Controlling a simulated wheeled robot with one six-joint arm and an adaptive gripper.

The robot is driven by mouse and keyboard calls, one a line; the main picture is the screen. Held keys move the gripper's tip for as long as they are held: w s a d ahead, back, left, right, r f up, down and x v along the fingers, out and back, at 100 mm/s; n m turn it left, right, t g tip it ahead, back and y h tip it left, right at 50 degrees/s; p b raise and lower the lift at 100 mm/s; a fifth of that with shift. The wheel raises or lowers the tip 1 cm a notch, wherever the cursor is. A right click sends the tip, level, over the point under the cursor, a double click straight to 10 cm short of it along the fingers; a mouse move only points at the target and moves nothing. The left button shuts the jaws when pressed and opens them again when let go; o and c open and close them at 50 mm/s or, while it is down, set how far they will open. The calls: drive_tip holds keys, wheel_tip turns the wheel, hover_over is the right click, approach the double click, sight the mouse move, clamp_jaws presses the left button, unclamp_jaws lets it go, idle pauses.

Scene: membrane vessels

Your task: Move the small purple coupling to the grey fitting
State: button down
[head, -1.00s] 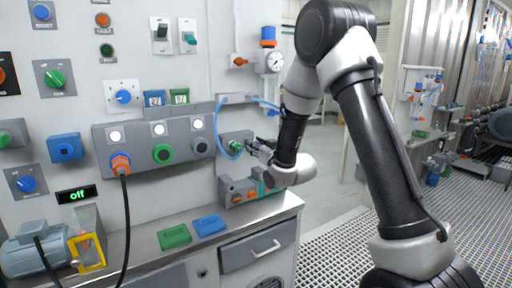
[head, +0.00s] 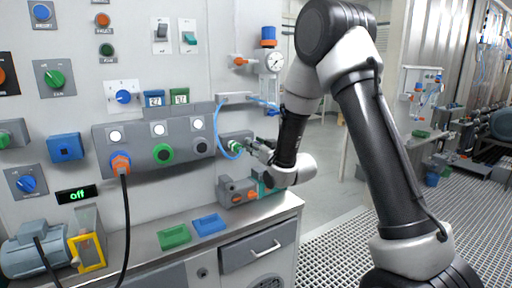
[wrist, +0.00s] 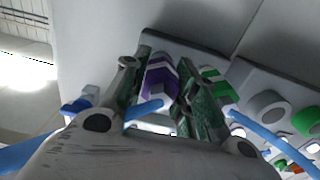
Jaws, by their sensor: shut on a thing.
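The small purple coupling (wrist: 160,84) with pale bands sits between the two green-padded fingers of my gripper (wrist: 163,100) in the wrist view. My gripper is shut on it. A blue hose end shows at the coupling's near side. Beyond it is a grey block (wrist: 190,50) on the wall; I cannot tell whether the coupling touches it. In the head view my gripper (head: 254,148) is at this block (head: 235,137), and the purple coupling is hidden. I cannot clearly make out the grey fitting.
A green coupling (wrist: 216,86) with a blue hose is close to the right finger; it also shows in the head view (head: 235,146). A blue hose loop (head: 218,130) hangs left of it. A grey valve block (head: 238,190) stands below on the bench. A button panel (head: 135,143) lies left.

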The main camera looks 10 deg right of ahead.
drive_tip(key=shift+w+a, duration=0.2)
drive_tip(key=shift+w, duration=0.35)
drive_tip(key=c, duration=1.1)
unclamp_jaws()
drive_tip(key=shift+o, duration=0.2)
drive_tip(key=v, duration=0.7)
drive_tip(key=shift+s, duration=0.25)
drive_tip(key=shift+d, duration=0.1)
